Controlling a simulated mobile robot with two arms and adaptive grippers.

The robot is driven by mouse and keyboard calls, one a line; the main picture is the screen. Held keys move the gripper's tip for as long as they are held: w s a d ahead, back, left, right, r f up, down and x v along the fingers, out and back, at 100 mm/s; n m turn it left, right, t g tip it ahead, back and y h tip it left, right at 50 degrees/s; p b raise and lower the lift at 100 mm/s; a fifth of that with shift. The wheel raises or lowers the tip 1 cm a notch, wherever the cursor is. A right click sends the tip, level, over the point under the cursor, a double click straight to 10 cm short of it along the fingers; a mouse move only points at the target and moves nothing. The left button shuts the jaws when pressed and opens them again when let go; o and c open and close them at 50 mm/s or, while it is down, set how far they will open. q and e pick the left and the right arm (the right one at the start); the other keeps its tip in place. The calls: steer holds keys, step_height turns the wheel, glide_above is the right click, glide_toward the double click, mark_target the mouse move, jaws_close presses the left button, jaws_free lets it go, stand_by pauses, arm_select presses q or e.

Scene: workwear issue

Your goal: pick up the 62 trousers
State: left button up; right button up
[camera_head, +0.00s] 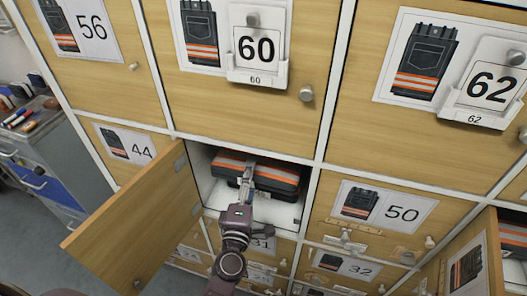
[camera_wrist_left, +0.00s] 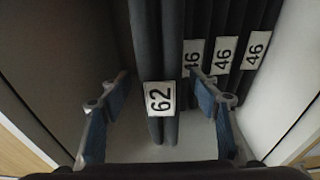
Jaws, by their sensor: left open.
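In the left wrist view, the 62 trousers (camera_wrist_left: 158,45) are dark grey folded cloth standing on edge, with a white tag reading 62 (camera_wrist_left: 160,97). My left gripper (camera_wrist_left: 157,78) is open, with one blue-padded finger on each side of them and visible gaps to both. Dark trousers tagged 46 (camera_wrist_left: 226,50) stand close to the right. In the head view, my left gripper (camera_head: 247,180) reaches into an open compartment holding folded dark trousers with orange stripes (camera_head: 283,175); the gripper partly covers them. My right gripper does not show.
The compartment's wooden door (camera_head: 135,225) hangs open to the left. Closed lockers marked 56, 60, 62, 44, 50 and 32 surround it. Another door (camera_head: 465,262) stands open at the lower right. A grey cart (camera_head: 40,165) with pens stands at the far left.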

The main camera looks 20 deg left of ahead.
arm_select(q)
steer(key=w, duration=0.2)
steer(key=shift+w+a, duration=0.15)
steer(key=shift+w, duration=0.4)
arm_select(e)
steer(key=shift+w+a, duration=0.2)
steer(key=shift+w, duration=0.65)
arm_select(q)
steer(key=shift+c, duration=0.6)
jaws_close()
steer(key=shift+r, duration=0.15)
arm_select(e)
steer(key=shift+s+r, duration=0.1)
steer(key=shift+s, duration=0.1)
